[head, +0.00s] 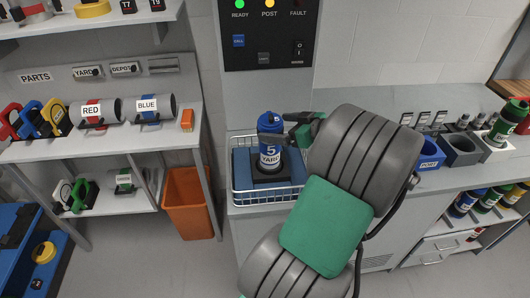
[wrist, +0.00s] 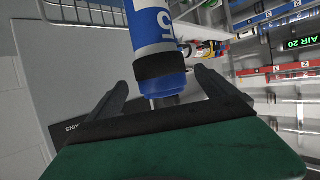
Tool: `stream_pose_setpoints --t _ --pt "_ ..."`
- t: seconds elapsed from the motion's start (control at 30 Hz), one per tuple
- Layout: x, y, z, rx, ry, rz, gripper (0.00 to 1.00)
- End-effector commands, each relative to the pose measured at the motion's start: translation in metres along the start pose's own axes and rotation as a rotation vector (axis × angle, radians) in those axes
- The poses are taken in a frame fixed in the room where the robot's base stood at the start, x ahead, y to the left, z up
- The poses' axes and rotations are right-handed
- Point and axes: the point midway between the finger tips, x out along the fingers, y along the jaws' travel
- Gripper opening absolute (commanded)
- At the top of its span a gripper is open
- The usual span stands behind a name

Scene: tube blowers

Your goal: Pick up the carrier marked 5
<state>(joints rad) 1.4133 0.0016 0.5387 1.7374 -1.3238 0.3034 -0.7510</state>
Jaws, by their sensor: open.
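The carrier marked 5 (head: 269,150) is a blue cylinder with a black band and a white YARD label. It stands upright in a wire basket (head: 245,198) on a blue and dark base, below the control panel. In the wrist view the carrier (wrist: 153,35) shows as a blue and white body with a dark band and blue end, just beyond my fingers. My gripper (head: 290,128) is at the carrier's right, near its upper part. In the wrist view my gripper (wrist: 163,88) is open, its two dark fingers on either side of the carrier's line. Contact cannot be told.
The control panel (head: 268,35) is on the wall behind the basket. A shelf at left holds carriers marked RED (head: 94,112) and BLUE (head: 150,107). An orange bin (head: 188,202) stands on the floor. A blue PORT box (head: 430,154) and grey bins are on the right counter.

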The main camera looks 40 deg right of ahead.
Motion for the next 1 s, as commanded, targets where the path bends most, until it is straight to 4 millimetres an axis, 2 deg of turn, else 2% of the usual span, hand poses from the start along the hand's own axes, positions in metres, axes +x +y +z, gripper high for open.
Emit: stream_pose_setpoints --t 0.3,0.4,0.57,1.0 --pt "0.052 -0.004 0.0 0.002 -0.004 -0.004 0.96" --pt "0.059 -0.004 0.001 0.002 -0.003 -0.002 0.96" --pt "0.06 -0.004 0.002 0.001 -0.004 -0.002 0.96" --pt "0.06 -0.004 0.002 0.001 -0.004 -0.003 0.61"
